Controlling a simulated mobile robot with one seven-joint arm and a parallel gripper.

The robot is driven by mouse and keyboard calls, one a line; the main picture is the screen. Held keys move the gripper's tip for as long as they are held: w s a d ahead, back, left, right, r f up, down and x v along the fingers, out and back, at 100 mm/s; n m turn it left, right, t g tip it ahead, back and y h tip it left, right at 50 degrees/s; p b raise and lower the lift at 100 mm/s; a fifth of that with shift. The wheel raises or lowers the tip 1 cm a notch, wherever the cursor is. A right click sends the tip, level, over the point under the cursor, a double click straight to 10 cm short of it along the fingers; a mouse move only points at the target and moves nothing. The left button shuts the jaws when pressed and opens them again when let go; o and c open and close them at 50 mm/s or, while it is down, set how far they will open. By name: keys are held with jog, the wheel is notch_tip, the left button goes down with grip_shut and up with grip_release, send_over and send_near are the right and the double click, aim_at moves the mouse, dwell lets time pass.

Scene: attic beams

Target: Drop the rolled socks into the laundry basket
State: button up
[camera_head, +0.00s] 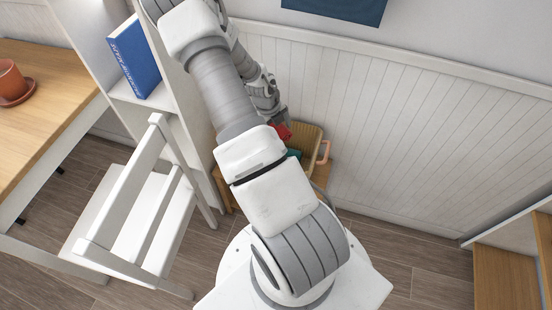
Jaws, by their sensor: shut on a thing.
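My gripper (279,121) is at the end of my arm, near the white panelled wall, partly hidden by my own arm links. It is shut on a small red bundle, which looks like the rolled socks (285,131). The socks are at the left side of the tan laundry basket (316,130), overlapping its rim in the picture. I cannot tell their height over it. The basket has a pinkish handle (325,151) on its right. Something teal (294,153) shows at its front. My arm hides much of the basket.
The basket stands on a low wooden piece (317,172) against the wall. A white chair (137,205), a wooden table (45,90) with a potted item and a white shelf with a blue book (135,57) are on the left. The floor at right is clear up to wooden steps (503,277).

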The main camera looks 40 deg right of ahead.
jog(key=shift+f+b, duration=0.8)
jog(key=shift+f, duration=0.7)
jog(key=shift+r, duration=0.1)
jog(key=o, duration=1.1)
jog(key=p+v, duration=0.5)
jog(key=v, duration=1.2)
jog(key=shift+r+p, duration=0.2)
jog(key=shift+p, duration=0.1)
